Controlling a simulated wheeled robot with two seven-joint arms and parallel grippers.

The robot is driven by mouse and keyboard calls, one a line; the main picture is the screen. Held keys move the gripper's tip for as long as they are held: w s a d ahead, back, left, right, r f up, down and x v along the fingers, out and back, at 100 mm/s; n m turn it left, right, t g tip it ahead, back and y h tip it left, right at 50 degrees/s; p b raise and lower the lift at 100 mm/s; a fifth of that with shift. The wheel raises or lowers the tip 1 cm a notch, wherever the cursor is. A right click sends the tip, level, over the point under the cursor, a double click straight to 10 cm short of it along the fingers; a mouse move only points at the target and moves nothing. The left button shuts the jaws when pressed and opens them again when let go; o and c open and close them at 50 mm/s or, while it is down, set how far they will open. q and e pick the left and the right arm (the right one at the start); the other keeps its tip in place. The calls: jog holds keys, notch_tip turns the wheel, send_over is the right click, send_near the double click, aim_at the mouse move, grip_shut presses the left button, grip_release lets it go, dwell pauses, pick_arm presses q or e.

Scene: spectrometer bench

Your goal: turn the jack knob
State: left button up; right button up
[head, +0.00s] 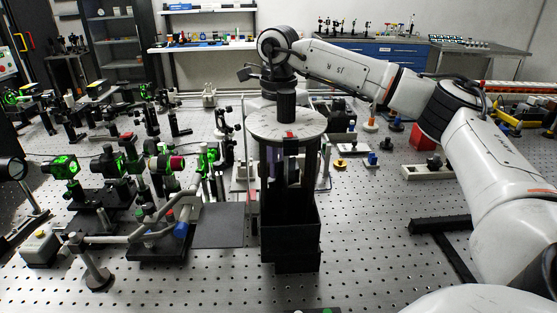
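My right arm comes in from the right and its wrist bends down at the centre. The end of my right gripper (286,108) is dark and blends with the dark parts below, so its finger opening cannot be made out. Directly below it is a round grey plate (262,125) on a tall black stand (290,240), with a small red piece at the plate's front edge. I cannot tell whether they touch. The jack knob cannot be picked out with certainty; it may be hidden by the arm or stand. My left gripper is out of view.
Green-lit optics (66,166) and mounts crowd the left of the perforated bench. A bent grey bar assembly (150,235) and a dark flat plate (219,226) lie left of the stand. A black rail (440,225) lies to the right.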

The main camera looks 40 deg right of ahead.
jog(key=shift+m, duration=0.3)
grip_shut()
jog(key=m+p, duration=0.1)
jog(key=m, duration=0.2)
jog(key=shift+r+p, duration=0.1)
jog(key=shift+p, duration=0.2)
jog(key=m+p, duration=0.2)
jog(key=m, duration=0.3)
jog(key=m+p, duration=0.1)
jog(key=m, duration=0.3)
jog(key=shift+s+m, duration=0.1)
jog(key=shift+m, duration=0.2)
jog(key=shift+f+m+p, duration=0.2)
jog(key=shift+m+p, duration=0.15)
jog(key=shift+m, duration=0.95)
jog(key=shift+f, duration=0.1)
jog(key=o, duration=0.9)
grip_release()
jog(key=shift+r, duration=0.2)
